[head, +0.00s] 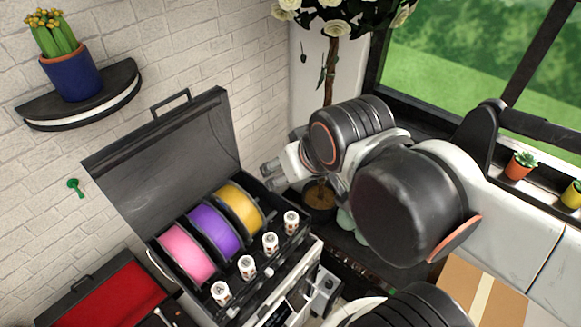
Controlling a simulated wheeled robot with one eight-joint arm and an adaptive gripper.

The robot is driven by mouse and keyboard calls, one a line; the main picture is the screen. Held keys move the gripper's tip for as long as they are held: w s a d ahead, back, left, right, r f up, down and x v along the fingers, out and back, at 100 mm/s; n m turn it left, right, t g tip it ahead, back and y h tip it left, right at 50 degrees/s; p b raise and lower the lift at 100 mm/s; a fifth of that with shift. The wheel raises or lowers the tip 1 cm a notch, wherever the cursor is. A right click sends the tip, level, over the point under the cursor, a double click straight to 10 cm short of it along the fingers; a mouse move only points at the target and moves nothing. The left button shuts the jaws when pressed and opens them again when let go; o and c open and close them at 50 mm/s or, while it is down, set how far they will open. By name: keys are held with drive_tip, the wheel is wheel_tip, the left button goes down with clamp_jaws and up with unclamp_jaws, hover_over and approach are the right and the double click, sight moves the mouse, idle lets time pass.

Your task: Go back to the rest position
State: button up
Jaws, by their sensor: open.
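My gripper (271,173) is in the head view near the middle, at the end of my white and black arm. It is open, with nothing visible between its fingers. It hangs beside the open lid and above the right end of an open black case (158,262). The case holds a pink spool (187,250), a purple spool (214,231) and a yellow spool (240,207) in a row. Several small white cylinders (247,266) stand along its front edge. My arm hides much of the area to the right.
A wall shelf (112,97) carries a blue pot (73,79) with a cactus. A red-lined box (118,297) stands at lower left. A white-flowered tree (331,70) stands behind my arm. A cardboard box (484,295) is at lower right. Small potted plants (519,166) line the window sill.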

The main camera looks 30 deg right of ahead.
idle(0.3)
wheel_tip(320, 180, down, 23)
drive_tip(key=b, duration=2.3)
